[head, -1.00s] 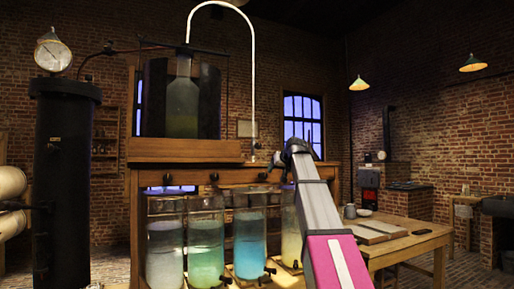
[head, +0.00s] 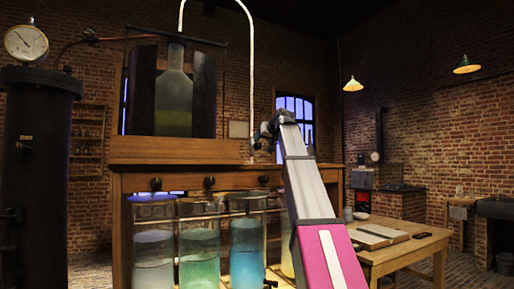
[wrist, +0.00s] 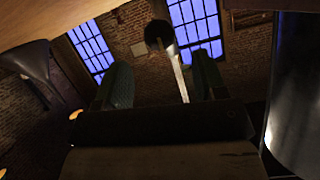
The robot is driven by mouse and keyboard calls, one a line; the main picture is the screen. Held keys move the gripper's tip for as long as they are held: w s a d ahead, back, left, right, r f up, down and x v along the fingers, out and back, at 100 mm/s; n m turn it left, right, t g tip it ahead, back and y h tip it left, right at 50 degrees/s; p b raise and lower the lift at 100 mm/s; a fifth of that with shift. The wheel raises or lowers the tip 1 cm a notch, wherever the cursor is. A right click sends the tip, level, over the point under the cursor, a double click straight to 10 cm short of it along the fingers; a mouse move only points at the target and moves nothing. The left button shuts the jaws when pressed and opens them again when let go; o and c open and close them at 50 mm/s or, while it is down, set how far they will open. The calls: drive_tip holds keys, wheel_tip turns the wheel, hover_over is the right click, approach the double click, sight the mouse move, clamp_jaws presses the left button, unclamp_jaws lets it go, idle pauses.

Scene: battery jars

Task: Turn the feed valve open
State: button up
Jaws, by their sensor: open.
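I cannot pick out the feed valve for certain. Black knobs (head: 209,182) sit along the front of the wooden stand (head: 180,150), above the glass jars (head: 200,250). A white tube (head: 252,80) arches over the stand and comes down near my gripper (head: 262,136), which is small and partly hidden by my arm in the head view. In the wrist view, my gripper (wrist: 160,75) is open, its two fingers apart. A dark round piece with a pale rod (wrist: 180,75) shows between them; I cannot tell its depth or whether it is touched.
A large bottle (head: 173,95) stands on top of the stand. A black cylinder with a gauge (head: 25,42) is at the left. A wooden table (head: 410,245) stands at the right. In the wrist view, a dark shiny surface (wrist: 300,100) is close at the right.

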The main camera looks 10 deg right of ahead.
sight(258, 145)
drive_tip(key=x, duration=0.7)
drive_tip(key=c, duration=0.9)
